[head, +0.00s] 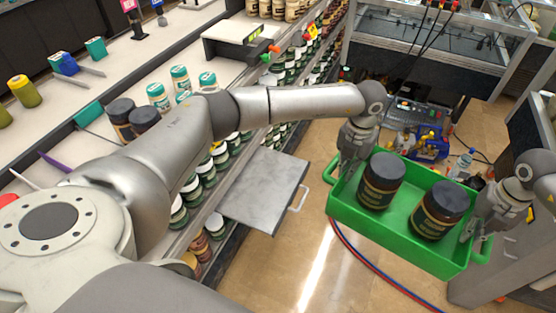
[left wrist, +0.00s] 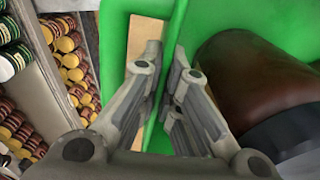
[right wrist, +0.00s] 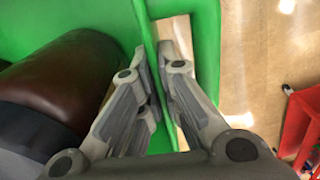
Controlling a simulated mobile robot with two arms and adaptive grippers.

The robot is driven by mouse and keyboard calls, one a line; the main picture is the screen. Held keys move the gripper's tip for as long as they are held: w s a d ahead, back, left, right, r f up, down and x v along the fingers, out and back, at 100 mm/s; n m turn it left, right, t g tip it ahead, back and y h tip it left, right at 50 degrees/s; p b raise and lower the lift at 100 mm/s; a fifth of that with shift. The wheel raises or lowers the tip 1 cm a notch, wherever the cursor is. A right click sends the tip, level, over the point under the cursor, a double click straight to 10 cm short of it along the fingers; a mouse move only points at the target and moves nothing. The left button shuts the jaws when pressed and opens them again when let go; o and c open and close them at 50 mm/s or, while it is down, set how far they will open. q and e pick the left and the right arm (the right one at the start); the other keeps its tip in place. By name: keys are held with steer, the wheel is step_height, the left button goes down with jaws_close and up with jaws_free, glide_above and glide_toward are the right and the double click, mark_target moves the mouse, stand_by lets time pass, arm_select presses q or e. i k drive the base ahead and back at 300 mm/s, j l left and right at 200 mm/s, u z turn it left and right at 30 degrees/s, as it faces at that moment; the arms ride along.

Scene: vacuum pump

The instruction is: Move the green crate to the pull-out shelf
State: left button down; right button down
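The green crate (head: 395,229) is held up above the floor between my two arms, with two dark brown jars (head: 382,182) (head: 439,210) standing in it. My left gripper (head: 346,172) is at the crate's left end, closed on its end wall beside the handle; the left wrist view shows the fingers on either side of the green wall (left wrist: 165,85). My right gripper (head: 468,232) is at the right end, its fingers on either side of the wall in the right wrist view (right wrist: 163,85). The pull-out shelf (head: 262,188) is a grey metal plate extending from the shelving, left of the crate.
Shelving with several jars (head: 200,170) lies behind the pull-out shelf, under a long counter (head: 170,60). A blue and yellow pump (head: 428,143) stands beyond the crate. Red and blue hoses (head: 365,262) run across the floor. Open floor lies between crate and shelf.

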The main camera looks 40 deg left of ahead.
mark_target(265, 184)
steer(key=i+z, duration=0.2)
steer(key=i, duration=0.85)
steer(key=i+z, duration=0.2)
steer(key=i, duration=0.8)
steer(key=i+u, duration=0.5)
steer(key=u, duration=0.5)
steer(key=i+l+u, duration=0.1)
steer(key=u, duration=0.35)
steer(key=l+u, duration=0.1)
steer(key=u, duration=0.4)
steer(key=l+u, duration=0.1)
steer(key=u, duration=0.4)
steer(key=l+u, duration=0.1)
steer(key=u, duration=0.4)
steer(key=l+u, duration=0.1)
steer(key=u, duration=0.35)
